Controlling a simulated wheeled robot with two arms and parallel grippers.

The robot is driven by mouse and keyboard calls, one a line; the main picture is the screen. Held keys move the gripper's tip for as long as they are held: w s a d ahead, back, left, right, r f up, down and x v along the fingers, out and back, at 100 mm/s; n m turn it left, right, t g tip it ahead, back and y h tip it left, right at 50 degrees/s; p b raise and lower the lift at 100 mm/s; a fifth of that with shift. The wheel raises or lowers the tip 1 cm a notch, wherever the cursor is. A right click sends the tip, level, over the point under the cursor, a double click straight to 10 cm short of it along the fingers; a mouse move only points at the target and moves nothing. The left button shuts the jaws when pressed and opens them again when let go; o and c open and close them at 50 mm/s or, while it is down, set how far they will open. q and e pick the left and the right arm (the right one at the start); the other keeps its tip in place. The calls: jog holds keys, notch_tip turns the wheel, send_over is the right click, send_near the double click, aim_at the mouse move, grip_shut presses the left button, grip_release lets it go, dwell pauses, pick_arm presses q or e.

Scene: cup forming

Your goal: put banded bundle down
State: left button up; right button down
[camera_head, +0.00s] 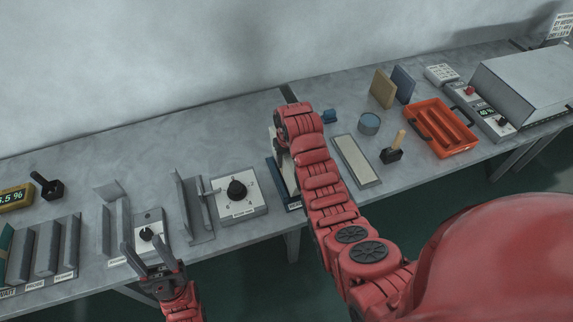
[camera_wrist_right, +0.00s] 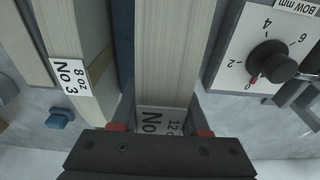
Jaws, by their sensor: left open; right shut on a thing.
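In the right wrist view, my right gripper (camera_wrist_right: 160,129) is shut on the banded bundle (camera_wrist_right: 166,55), a long pale stack of thin sheets with a white label reading "No" and "12 oz". The bundle lies lengthwise away from the fingers. Beside it on the left is a blue strip (camera_wrist_right: 124,40), then another pale stack labelled "8 oz No 3" (camera_wrist_right: 70,78). In the head view my right arm covers the right gripper and most of the bundle; a blue holder (camera_head: 277,181) shows beside the arm. My left gripper (camera_head: 154,254) is open and empty near the front edge.
A dial box (camera_head: 222,205) stands close beside the bundle. Grey upright plates (camera_head: 193,220) are left of it. Right of my arm are a pale flat tray (camera_head: 352,155), a stamp-like tool (camera_head: 393,152), a round tin (camera_head: 369,124) and an orange tray (camera_head: 466,148).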

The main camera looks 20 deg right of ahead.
notch_tip(320, 180, down, 2)
jog(key=shift+s+f+p, duration=0.1)
jog(key=shift+f+p, duration=0.1)
jog(key=shift+p, duration=0.45)
jog(key=shift+f, duration=0.3)
jog(key=shift+f, duration=0.1)
jog(key=shift+f, duration=0.15)
jog(key=shift+c, duration=2)
grip_release()
